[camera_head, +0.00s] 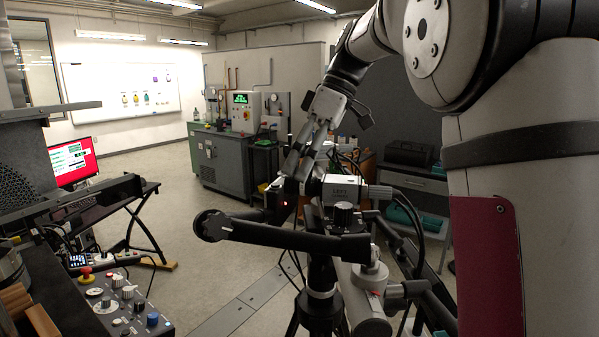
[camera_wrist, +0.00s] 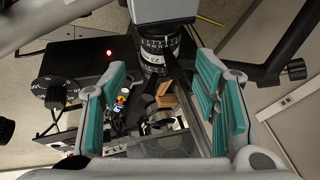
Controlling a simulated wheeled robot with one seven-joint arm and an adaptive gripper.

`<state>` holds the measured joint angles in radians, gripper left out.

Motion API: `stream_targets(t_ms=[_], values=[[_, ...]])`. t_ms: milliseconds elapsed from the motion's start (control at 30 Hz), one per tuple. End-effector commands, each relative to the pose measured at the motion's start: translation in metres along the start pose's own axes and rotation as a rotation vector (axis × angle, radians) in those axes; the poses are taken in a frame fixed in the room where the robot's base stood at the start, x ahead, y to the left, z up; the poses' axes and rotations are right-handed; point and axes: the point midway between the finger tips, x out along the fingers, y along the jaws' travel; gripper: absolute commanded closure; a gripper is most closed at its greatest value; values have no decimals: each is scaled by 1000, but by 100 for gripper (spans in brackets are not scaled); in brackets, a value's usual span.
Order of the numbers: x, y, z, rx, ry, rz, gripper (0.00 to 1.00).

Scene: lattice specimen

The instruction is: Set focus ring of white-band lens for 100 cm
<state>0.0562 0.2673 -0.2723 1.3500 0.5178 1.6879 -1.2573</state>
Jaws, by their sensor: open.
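In the wrist view a black lens (camera_wrist: 157,46) with ribbed rings and small white marks hangs below a pale camera body (camera_wrist: 165,9). A white band with dark characters (camera_wrist: 154,60) shows near its lower end; the setting is too small to read. My gripper (camera_wrist: 161,73) is open, with teal pads on both sides and the lens end between and just beyond the fingertips. I see no clear contact. In the head view my gripper (camera_head: 300,160) is beside a white camera body marked LEFT (camera_head: 344,190); the lens there is largely hidden.
A black bar (camera_head: 270,232) crosses in front of the camera mount on a tripod (camera_head: 320,300). A dial knob (camera_wrist: 54,93) and a red light (camera_wrist: 109,53) are left of the lens. A control panel (camera_head: 120,305) stands at lower left. Open floor (camera_head: 200,230) lies behind.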

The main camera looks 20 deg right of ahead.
Motion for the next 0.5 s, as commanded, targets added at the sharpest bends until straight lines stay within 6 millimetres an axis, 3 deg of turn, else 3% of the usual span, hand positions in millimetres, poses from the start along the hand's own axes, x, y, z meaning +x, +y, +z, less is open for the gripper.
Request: stream_targets(t_ms=[500], values=[[-32, 0, 0, 0, 0, -1, 44]])
